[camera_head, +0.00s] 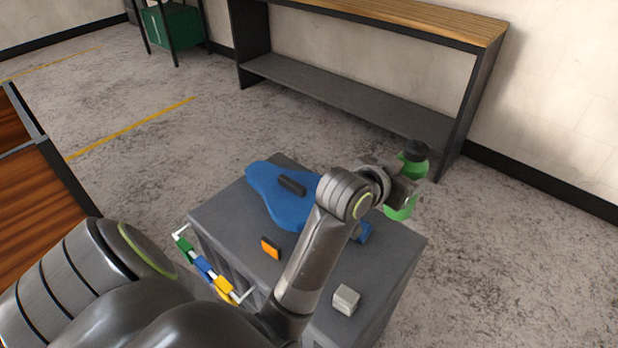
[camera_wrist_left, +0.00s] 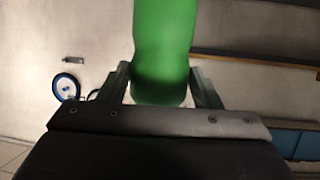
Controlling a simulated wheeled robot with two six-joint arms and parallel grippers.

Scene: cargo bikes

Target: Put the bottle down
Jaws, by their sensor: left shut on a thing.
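A green bottle (camera_head: 399,209) with a black cap is held upright or nearly so by my left gripper (camera_head: 403,184). The bottle is beyond the far right side of the grey box-like stand (camera_head: 400,262) in the head view; its exact height above the stand or floor I cannot tell. In the left wrist view the bottle (camera_wrist_left: 164,50) fills the space between the two fingers of the left gripper (camera_wrist_left: 163,88). Part of the bottle is hidden behind the gripper in the head view. My right gripper is not in view.
On the stand lie a blue saddle-shaped thing (camera_head: 268,192), a dark block (camera_head: 292,185), an orange block (camera_head: 270,248) and a light grey cube (camera_head: 345,299). Coloured pieces (camera_head: 204,267) hang at its left edge. A wooden-topped shelf (camera_head: 420,18) stands behind; open floor lies right.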

